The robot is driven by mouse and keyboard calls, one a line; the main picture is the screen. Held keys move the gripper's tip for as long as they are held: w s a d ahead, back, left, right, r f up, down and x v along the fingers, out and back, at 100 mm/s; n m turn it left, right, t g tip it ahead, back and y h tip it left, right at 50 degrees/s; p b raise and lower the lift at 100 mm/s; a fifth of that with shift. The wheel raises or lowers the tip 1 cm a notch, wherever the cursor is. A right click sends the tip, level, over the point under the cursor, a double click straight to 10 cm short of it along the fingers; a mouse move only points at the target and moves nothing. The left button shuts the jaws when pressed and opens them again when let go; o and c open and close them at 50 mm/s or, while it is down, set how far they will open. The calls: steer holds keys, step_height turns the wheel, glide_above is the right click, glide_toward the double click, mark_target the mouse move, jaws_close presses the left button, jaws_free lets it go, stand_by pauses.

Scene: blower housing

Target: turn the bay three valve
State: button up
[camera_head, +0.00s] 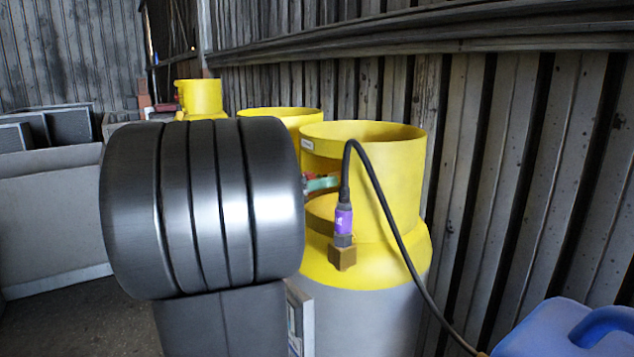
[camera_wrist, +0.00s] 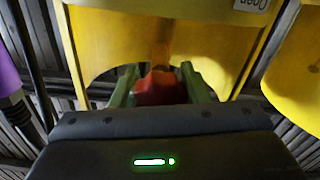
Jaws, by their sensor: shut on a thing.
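A grey gas cylinder with a yellow collar (camera_head: 385,165) stands in the middle of the head view. In the wrist view, its yellow collar (camera_wrist: 110,30) arches over a red valve knob (camera_wrist: 158,90). My gripper (camera_wrist: 160,80) has its two green fingers on either side of this knob, shut on it. In the head view, a green finger of my gripper (camera_head: 322,183) shows at the collar's opening. My dark arm hides most of the gripper and the valve there. No bay number can be read.
A purple-banded fitting (camera_head: 343,220) with a black hose (camera_head: 390,215) hangs in front of the collar. Other yellow-collared cylinders (camera_head: 200,96) stand farther back. A blue jug (camera_head: 560,330) is at lower right. A corrugated wall (camera_head: 520,150) runs close behind.

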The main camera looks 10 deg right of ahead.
steer(key=shift+f+n+b, duration=0.1)
steer(key=shift+n+b, duration=0.2)
steer(key=shift+b, duration=0.1)
steer(key=shift+n+b, duration=0.5)
steer(key=shift+b, duration=0.1)
steer(key=shift+n+b, duration=1.1)
steer(key=shift+n, duration=0.1)
steer(key=n+b, duration=0.1)
steer(key=n, duration=0.1)
steer(key=shift+n, duration=0.4)
steer(key=n, duration=0.3)
steer(key=shift+n+b, duration=0.4)
steer(key=n, duration=0.3)
steer(key=n+p, duration=0.1)
steer(key=n, duration=0.1)
steer(key=shift+r, duration=0.25)
steer(key=n+p, duration=0.2)
steer(key=n, duration=0.3)
steer(key=shift+n+p, duration=0.3)
steer(key=shift+n, duration=0.1)
steer(key=shift+f, duration=0.1)
